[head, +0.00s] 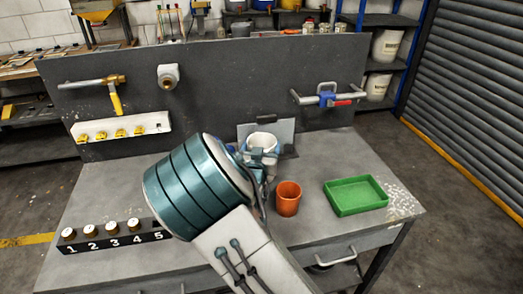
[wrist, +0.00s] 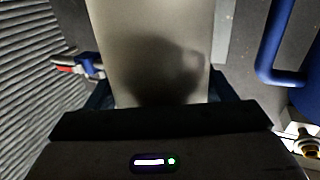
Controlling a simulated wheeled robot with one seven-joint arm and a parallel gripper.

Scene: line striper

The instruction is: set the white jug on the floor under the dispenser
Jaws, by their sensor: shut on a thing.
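The white jug (head: 262,141) is upright above the middle of the bench, its round open rim facing up. My gripper (head: 260,158) is shut on it; my arm hides part of its lower side. In the wrist view the jug's pale wall (wrist: 150,45) fills the space between the dark fingers (wrist: 155,98), with a dark shadow on it. Whether its base touches the bench is hidden. A grey upright plate (head: 282,132) stands just behind the jug. I cannot tell which fixture is the dispenser.
An orange cup (head: 288,198) and a green tray (head: 356,195) stand right of my arm. A numbered block (head: 115,236) is at the front left. A yellow-handled tap (head: 115,100) and a blue-red valve (head: 327,97) are on the back panel. A blue handled thing (wrist: 290,55) is close by.

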